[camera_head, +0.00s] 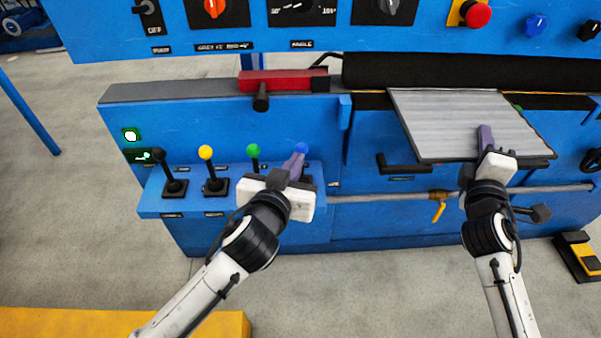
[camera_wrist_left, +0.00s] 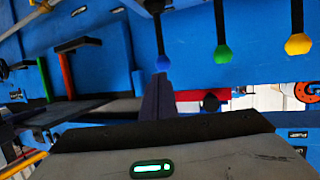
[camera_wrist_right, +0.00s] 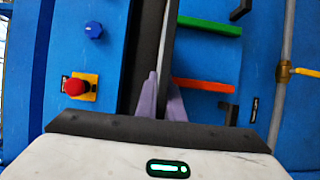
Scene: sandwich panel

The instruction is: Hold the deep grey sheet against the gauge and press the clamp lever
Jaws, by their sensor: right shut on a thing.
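The grey sheet (camera_head: 455,120) lies nearly flat, its far edge at the black opening of the blue machine. My right gripper (camera_head: 485,138) is shut on its near right part; the right wrist view shows the sheet (camera_wrist_right: 168,45) edge-on between the purple fingers (camera_wrist_right: 163,100). My left gripper (camera_head: 296,162) is at the blue-knobbed lever (camera_head: 301,148); its purple fingers (camera_wrist_left: 157,98) look shut together, tips just short of the blue knob (camera_wrist_left: 162,63). I cannot tell contact. Lever labels are too small to read, so which is the clamp lever is unclear. I cannot make out the gauge for certain.
Black (camera_head: 157,155), yellow (camera_head: 205,152) and green (camera_head: 253,150) knobbed levers stand in the row to the left. Green (camera_wrist_right: 208,26) and orange (camera_wrist_right: 205,86) strips show beside the sheet. A pipe with a yellow-handled valve (camera_head: 438,208) runs below. A foot pedal (camera_head: 580,255) stands right.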

